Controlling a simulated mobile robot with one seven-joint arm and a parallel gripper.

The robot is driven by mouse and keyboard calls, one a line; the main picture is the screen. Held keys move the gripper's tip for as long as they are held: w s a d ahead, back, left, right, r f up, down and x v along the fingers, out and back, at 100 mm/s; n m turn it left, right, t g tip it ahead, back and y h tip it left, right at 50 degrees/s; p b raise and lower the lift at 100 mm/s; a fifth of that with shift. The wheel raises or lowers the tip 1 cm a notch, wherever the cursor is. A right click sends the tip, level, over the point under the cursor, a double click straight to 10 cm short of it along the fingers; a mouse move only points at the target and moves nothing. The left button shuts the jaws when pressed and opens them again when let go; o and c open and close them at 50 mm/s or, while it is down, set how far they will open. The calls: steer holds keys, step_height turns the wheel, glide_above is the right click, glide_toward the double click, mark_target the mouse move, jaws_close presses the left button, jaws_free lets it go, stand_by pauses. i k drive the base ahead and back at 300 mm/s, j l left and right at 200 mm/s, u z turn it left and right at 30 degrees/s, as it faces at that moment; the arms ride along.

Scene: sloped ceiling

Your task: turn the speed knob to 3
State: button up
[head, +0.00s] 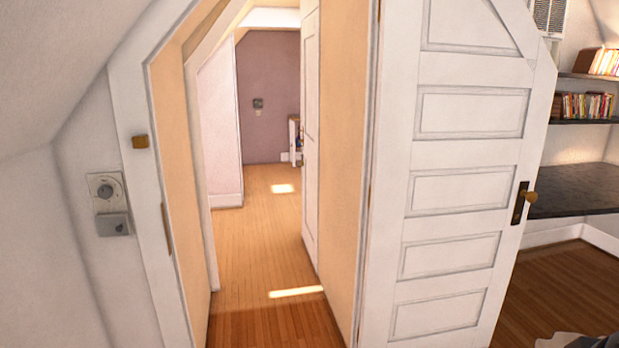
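A round grey dial (105,190) sits on a pale square plate on the white wall at the left, beside the door frame. It looks like the speed knob, but its markings and setting are too small to read. A grey box-like fitting (113,224) is on the wall directly below it.
An open doorway leads to a wood-floored passage (252,245). A white panelled door (462,185) stands open to its right, with a brass knob (531,197). Shelves of books (583,106) are at the far right. A partly cut-off grey shape (572,340) is at the bottom right.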

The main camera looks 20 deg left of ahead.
mark_target(106, 192)
steer(key=i+u, duration=0.1)
steer(key=u, duration=2)
